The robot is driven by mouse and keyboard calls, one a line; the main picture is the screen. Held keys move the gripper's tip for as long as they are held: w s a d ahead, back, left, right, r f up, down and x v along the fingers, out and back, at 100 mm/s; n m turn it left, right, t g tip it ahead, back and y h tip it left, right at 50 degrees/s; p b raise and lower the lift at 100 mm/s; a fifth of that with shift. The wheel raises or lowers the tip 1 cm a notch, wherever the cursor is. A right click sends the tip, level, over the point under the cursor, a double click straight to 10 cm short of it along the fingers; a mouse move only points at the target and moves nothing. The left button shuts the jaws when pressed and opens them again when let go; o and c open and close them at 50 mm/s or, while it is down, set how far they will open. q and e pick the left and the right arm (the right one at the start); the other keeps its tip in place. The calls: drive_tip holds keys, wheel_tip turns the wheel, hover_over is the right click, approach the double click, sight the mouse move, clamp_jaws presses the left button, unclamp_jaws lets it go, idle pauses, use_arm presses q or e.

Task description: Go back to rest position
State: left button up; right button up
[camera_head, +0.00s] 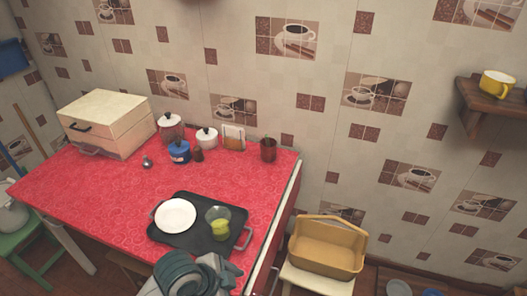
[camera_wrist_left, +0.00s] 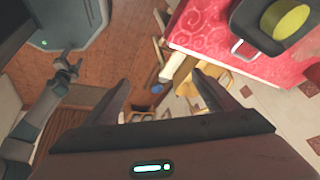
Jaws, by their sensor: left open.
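My left gripper (camera_wrist_left: 160,100) shows in the left wrist view with its two dark fingers spread wide and nothing between them. In the head view part of my arm comes in at the bottom edge, just in front of the black tray; its fingers are not clear there. In the left wrist view, what looks like my right arm is at the left, with its small gripper end (camera_wrist_left: 67,66) over the wooden floor. Its jaws are too small to read.
The black tray (camera_head: 180,238) on the red counter (camera_head: 85,200) holds a white plate (camera_head: 175,216), a glass bowl and a yellow-green cup (camera_head: 220,230). Jars and a wooden box (camera_head: 105,122) stand behind. A tan basket (camera_head: 327,246) rests on a stool to the right.

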use_arm(q)
drive_tip(key=s+a+f+n+t+y, duration=0.1)
drive_tip(key=s+a+f+n+y, duration=0.1)
drive_tip(key=s+a+f+n, duration=0.4)
drive_tip(key=s+a+f+n+y, duration=0.1)
drive_tip(key=s+a+n+y, duration=0.2)
drive_tip(key=s+a+n, duration=0.55)
wheel_tip(320, 180, down, 30)
drive_tip(key=s+a+r+m+g, duration=0.1)
drive_tip(key=s+a, duration=0.1)
drive_tip(key=s+a+f+g, duration=0.1)
drive_tip(key=s+a+f, duration=0.2)
drive_tip(key=s+f, duration=1.4)
drive_tip(key=shift+s+a+g, duration=0.15)
drive_tip(key=shift+s+g, duration=0.15)
drive_tip(key=shift+s, duration=0.2)
drive_tip(key=shift+f+m, duration=0.1)
drive_tip(key=shift+m, duration=0.15)
